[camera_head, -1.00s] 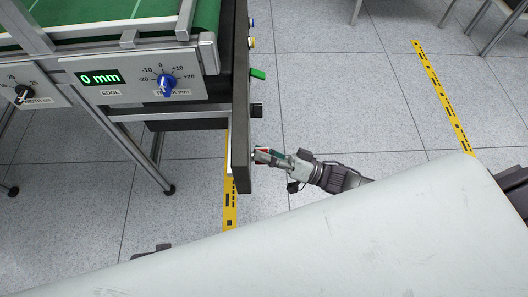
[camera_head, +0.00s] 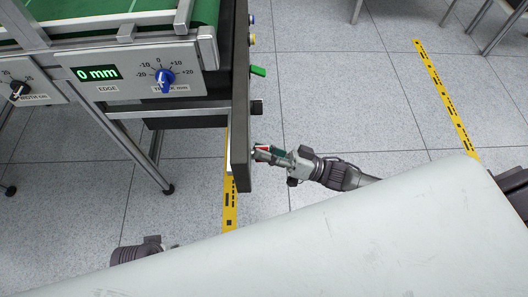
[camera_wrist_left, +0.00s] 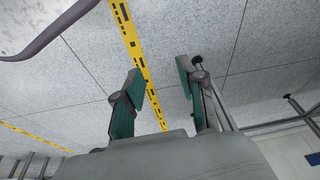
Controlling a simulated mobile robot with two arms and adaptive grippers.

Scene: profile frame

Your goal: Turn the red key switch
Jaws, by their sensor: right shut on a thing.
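The red key switch (camera_head: 264,149) shows as a small patch of red at the outer face of the dark upright panel (camera_head: 241,120). My right gripper (camera_head: 260,153) is at the lower part of that panel and is shut on the red key switch. Its fingers cover most of the switch, so the angle of the key cannot be told. My left gripper (camera_wrist_left: 160,82) is open and empty in the left wrist view, its two green-padded fingers apart over the floor. In the head view its fingers are hidden.
Above the right gripper the panel carries a black knob (camera_head: 256,107), a green lever (camera_head: 257,71) and small blue and yellow buttons.

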